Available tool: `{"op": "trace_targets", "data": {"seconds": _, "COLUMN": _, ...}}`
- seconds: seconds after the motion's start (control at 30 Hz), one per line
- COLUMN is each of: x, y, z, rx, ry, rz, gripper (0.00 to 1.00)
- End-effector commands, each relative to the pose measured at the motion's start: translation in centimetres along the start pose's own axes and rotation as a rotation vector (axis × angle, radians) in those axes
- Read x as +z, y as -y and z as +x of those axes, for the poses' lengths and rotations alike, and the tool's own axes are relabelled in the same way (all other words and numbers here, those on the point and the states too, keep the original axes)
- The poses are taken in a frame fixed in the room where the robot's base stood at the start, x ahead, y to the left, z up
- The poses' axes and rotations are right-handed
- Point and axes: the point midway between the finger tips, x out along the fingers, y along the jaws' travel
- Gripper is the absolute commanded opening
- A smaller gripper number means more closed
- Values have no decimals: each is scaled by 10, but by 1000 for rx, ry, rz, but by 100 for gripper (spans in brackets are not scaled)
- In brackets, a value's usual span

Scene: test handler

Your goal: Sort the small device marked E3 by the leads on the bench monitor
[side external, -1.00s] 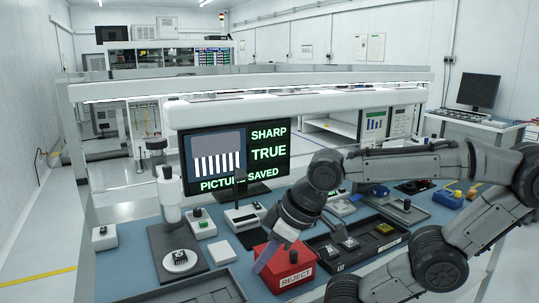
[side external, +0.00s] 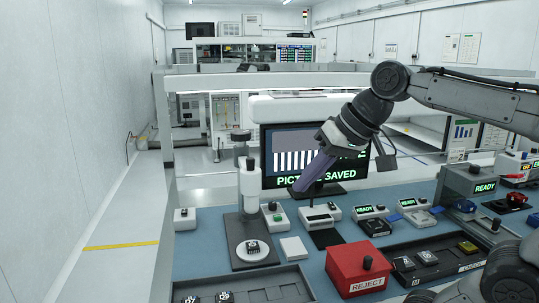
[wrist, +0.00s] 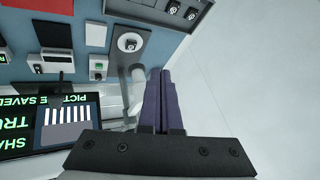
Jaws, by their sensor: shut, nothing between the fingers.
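A small dark device (side external: 253,246) lies on the round white plate (side external: 243,256) of the inspection stand; its marking is too small to read. In the wrist view the device (wrist: 131,43) also sits on the white disc. The bench monitor (side external: 278,143) shows a grey body with several straight white leads side by side, and "PICTURE SAVED", partly covered by my arm. The monitor is upside down in the wrist view (wrist: 68,113), with its other words cut off. My gripper (side external: 297,192) is shut and empty, pointing down-left in front of the monitor, above the bench.
A red REJECT box (side external: 358,287) with a black knob stands at the front. A dark tray (side external: 437,251) with several devices lies to its right. Another tray (side external: 275,276) is at front left. The stand's white column (side external: 249,190) rises behind the plate. Small READY boxes line the back.

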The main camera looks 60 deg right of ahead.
Motion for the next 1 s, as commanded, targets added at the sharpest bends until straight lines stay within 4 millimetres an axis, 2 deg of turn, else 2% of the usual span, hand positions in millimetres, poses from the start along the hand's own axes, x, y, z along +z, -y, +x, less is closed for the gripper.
{"op": "trace_targets", "data": {"seconds": 0.03, "x": -24, "y": 0, "z": -7, "rx": 3, "ry": -21, "rz": 67, "gripper": 0}}
{"op": "trace_targets", "data": {"seconds": 0.2, "x": -92, "y": -14, "z": -24, "rx": 15, "ry": -88, "rz": 246, "gripper": 0}}
{"op": "trace_targets", "data": {"seconds": 0.33, "x": -122, "y": -34, "z": -27, "rx": 41, "ry": -122, "rz": 322, "gripper": 0}}
{"op": "trace_targets", "data": {"seconds": 0.5, "x": -131, "y": -55, "z": -22, "rx": 74, "ry": -123, "rz": 373, "gripper": 0}}
{"op": "trace_targets", "data": {"seconds": 0.87, "x": -131, "y": -58, "z": -22, "rx": 78, "ry": -126, "rz": 377, "gripper": 0}}
{"op": "trace_targets", "data": {"seconds": 1.0, "x": -131, "y": -58, "z": -16, "rx": 78, "ry": -124, "rz": 376, "gripper": 0}}
